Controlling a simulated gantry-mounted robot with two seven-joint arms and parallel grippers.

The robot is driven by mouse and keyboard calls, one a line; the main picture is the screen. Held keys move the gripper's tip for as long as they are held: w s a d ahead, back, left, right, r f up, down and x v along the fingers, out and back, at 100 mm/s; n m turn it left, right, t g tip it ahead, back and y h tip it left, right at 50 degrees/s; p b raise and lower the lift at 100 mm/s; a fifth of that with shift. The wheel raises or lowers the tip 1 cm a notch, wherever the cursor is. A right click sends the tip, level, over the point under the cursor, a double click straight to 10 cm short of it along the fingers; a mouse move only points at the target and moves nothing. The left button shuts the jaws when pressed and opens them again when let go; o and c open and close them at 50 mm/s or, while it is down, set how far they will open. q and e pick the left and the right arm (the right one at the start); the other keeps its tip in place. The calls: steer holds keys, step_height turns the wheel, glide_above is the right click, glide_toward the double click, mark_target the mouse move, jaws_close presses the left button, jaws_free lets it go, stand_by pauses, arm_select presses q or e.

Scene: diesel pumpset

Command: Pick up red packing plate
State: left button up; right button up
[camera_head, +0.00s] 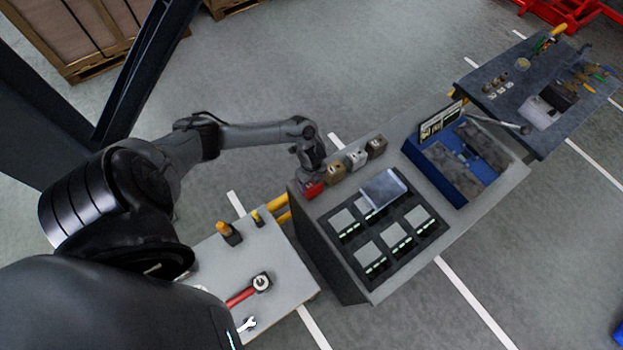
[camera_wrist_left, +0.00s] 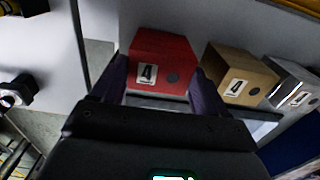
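A red block (camera_head: 313,189) with a white label marked 4 stands at the left end of a row on the grey bench; I take it as the red packing plate. It also shows in the left wrist view (camera_wrist_left: 164,62). My left gripper (camera_head: 311,178) is down at this block, with one finger on each side of it in the left wrist view (camera_wrist_left: 160,90). The fingers look very close to its sides; I cannot tell if they touch or grip it. My right gripper is not in view.
A black tray (camera_head: 398,248) with several grey plates and a blue bin (camera_head: 437,178) are on the bench. A side table (camera_head: 213,263) holds tools.

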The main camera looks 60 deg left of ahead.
arm_select(q)
steer(key=c, duration=0.7)
steer(key=shift+r, duration=0.15)
steer(key=shift+r, duration=0.5)
steer(key=r, duration=0.3)
steer(key=shift+w+d+r, duration=0.15)
steer(key=shift+d+r, duration=0.05)
steer(key=shift+d, duration=0.2)
steer(key=w+d+r+p, duration=0.1)
steer(key=w+d+r, duration=0.1)
steer(key=d+r, duration=0.4)
steer(key=shift+w+d+r, duration=0.2)
steer(key=shift+w+d, duration=0.05)
steer(key=shift+d, duration=2.05)
